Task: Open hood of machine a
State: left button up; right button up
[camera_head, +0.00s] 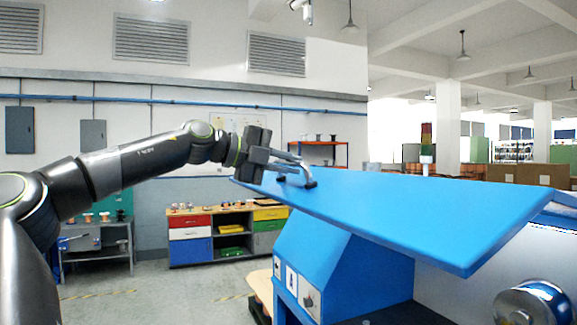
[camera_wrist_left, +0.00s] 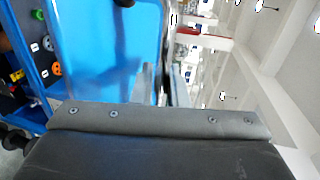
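Machine a is a blue and white cabinet (camera_head: 345,265) at the lower right in the head view. Its hood, a broad flat blue panel (camera_head: 420,210), stands raised and tilted, with a gap between it and the blue body. The hood also fills the upper middle of the left wrist view (camera_wrist_left: 105,50). A curved metal handle (camera_head: 300,165) with dark feet sits near the hood's far left end. My left gripper (camera_head: 280,160) is at this handle and appears shut on it; the grip is partly hidden. My right gripper is not in view.
A workbench with coloured drawers (camera_head: 228,235) stands against the back wall. A grey table (camera_head: 95,240) is behind my left arm. A silver round part (camera_head: 535,302) juts out at the lower right. The floor between bench and machine is mostly clear.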

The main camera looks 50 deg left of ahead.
pick_arm(q)
jog(key=o, duration=0.3)
jog(key=shift+s+f+b, duration=0.1)
jog(key=shift+s+b, duration=0.1)
jog(key=shift+b, duration=0.2)
jog(key=b+v, duration=0.7)
jog(key=v, duration=1)
jog(key=shift+b, duration=0.35)
jog(key=shift+a, duration=0.1)
jog(key=shift+c, duration=0.3)
